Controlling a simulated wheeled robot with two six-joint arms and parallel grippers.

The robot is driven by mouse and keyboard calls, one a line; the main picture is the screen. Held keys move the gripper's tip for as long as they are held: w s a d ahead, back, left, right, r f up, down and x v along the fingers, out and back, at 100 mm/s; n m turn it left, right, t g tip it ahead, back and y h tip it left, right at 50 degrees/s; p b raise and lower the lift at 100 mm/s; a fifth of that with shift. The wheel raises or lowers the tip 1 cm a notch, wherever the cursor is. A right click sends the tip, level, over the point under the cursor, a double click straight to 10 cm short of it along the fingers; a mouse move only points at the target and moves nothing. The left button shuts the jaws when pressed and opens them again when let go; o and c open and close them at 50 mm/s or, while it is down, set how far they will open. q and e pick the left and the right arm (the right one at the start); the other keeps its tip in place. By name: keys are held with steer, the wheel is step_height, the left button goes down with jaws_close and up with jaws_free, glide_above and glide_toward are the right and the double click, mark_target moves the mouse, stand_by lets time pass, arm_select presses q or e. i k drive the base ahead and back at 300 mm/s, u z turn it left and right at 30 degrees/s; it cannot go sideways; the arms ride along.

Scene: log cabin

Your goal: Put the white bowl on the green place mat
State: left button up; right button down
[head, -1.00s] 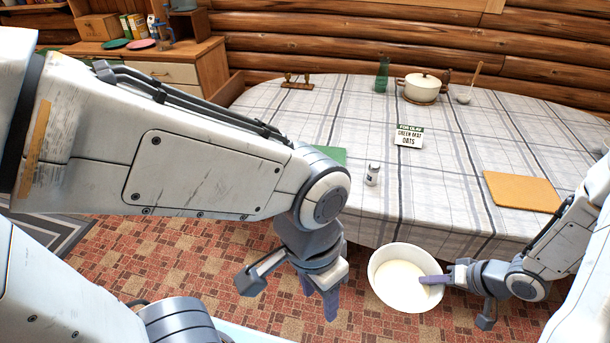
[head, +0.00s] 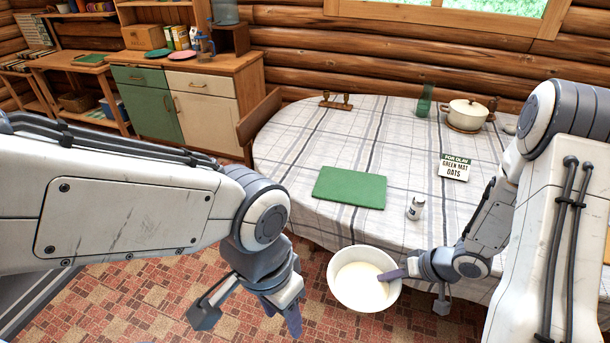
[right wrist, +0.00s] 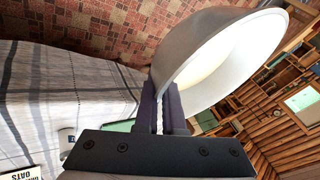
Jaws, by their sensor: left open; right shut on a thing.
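The white bowl (head: 345,292) is held upright at its right rim by my right gripper (head: 400,274), off the table's front edge and over the floor. The right wrist view shows the bowl (right wrist: 205,58) with its wall between the two fingers of my right gripper (right wrist: 165,108). The bowl holds something pale. The green place mat (head: 349,188) lies bare on the table, behind the bowl and near the table's front left. My left gripper (head: 248,312) is open and empty, over the floor to the left of the bowl.
A small white shaker (head: 416,208) stands just right of the mat. A lidded pot (head: 466,114), a green glass (head: 424,102) and a wooden stand (head: 336,101) are at the back. A chair (head: 258,125) is at the table's left.

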mark_target(351, 185)
steer(key=u, duration=0.5)
steer(key=i, duration=1.05)
